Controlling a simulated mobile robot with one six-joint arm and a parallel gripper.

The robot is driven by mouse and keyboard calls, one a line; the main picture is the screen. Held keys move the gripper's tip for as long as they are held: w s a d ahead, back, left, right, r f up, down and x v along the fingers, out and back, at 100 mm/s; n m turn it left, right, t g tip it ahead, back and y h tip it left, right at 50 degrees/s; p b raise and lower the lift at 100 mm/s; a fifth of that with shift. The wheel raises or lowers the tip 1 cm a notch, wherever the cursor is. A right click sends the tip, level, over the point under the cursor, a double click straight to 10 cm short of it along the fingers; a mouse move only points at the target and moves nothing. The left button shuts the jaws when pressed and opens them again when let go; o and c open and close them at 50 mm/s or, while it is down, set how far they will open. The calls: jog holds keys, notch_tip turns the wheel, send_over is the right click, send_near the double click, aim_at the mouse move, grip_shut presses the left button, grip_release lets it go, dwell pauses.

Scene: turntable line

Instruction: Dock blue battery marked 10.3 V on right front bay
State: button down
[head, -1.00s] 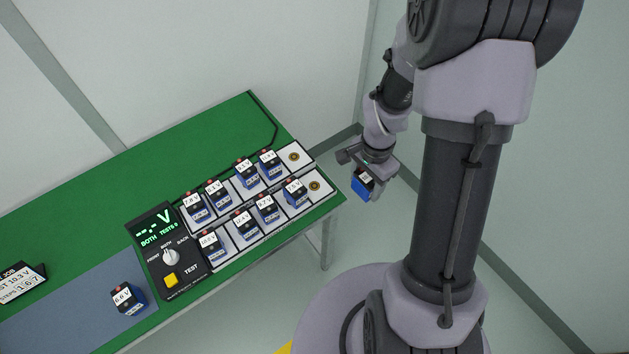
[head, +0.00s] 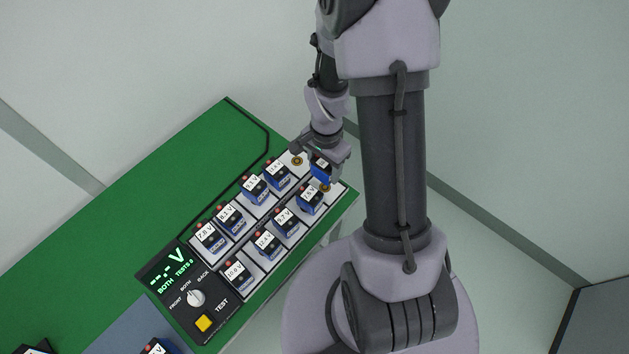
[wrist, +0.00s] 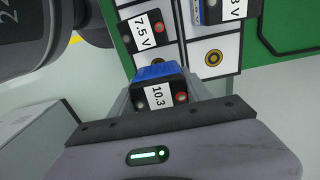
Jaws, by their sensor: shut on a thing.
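The blue battery (head: 321,172), its label reading 10.3 in the wrist view (wrist: 157,95), is held in my gripper (head: 321,161). My gripper is shut on it. In the head view the battery appears just above the right front bay (head: 326,188), whose brass ring partly shows below it; whether they touch I cannot tell. In the wrist view the held battery hides most of that bay. The 7.5 V battery (wrist: 145,32) sits in the neighbouring front bay, and shows in the head view too (head: 309,200).
The right back bay (head: 297,161) is empty; its ring shows in the wrist view (wrist: 213,58). Several blue batteries fill the other bays. The tester panel (head: 190,290) with a knob and yellow button (head: 204,323) is at the left end. Green table (head: 140,200) behind is clear.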

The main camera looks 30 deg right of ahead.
aim_at(325, 180)
jog(key=f, duration=0.3)
jog(key=f+b, duration=0.1)
jog(key=f, duration=0.2)
jog(key=shift+s+d+f, duration=0.1)
jog(key=shift+s+d, duration=0.05)
jog(key=shift+d, duration=0.05)
jog(key=shift+f+b, duration=0.2)
jog(key=shift+b, duration=0.25)
jog(key=c, duration=0.8)
grip_release()
jog(key=shift+o, duration=0.2)
jog(key=shift+r, duration=0.1)
